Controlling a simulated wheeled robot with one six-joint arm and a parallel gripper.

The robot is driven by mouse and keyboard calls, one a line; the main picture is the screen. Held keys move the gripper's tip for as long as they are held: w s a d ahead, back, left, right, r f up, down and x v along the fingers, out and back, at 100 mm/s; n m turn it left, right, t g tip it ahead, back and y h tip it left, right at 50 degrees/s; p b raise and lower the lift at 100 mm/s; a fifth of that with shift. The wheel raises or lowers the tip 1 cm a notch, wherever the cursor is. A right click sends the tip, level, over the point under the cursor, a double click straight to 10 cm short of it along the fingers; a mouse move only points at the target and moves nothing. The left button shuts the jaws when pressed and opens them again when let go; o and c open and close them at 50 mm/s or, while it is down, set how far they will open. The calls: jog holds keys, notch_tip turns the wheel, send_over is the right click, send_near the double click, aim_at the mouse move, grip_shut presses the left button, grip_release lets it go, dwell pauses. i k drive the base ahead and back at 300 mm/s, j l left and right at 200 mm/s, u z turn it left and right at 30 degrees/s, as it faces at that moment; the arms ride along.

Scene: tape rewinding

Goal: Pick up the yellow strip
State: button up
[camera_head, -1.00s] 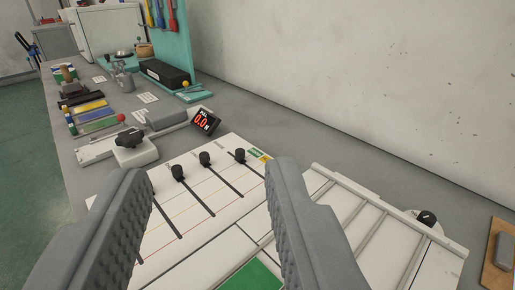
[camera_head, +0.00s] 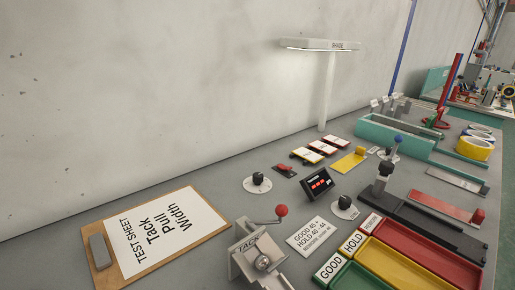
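My gripper is out of the picture now. A flat yellow piece (camera_head: 348,161) with a small raised end lies on the grey bench near the middle; I cannot tell whether it is the yellow strip. A yellow tray (camera_head: 410,262) stands between a green tray (camera_head: 362,281) and a red tray (camera_head: 440,258) at the lower right. The yellow tray looks empty in the part I see.
A clipboard with a test sheet (camera_head: 157,232) lies at the lower left. A tack tester with a red ball (camera_head: 281,210), a small display (camera_head: 319,184) and a lamp post (camera_head: 327,92) stand on the bench. Yellow tape rolls (camera_head: 474,149) are far right. Bare bench lies along the wall.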

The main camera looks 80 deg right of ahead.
aim_at(345, 164)
jog(key=z, duration=2.8)
jog(key=k+l+u, duration=0.25)
jog(key=k+u, duration=0.3)
jog(key=k+j, duration=0.05)
jog(key=k, duration=0.05)
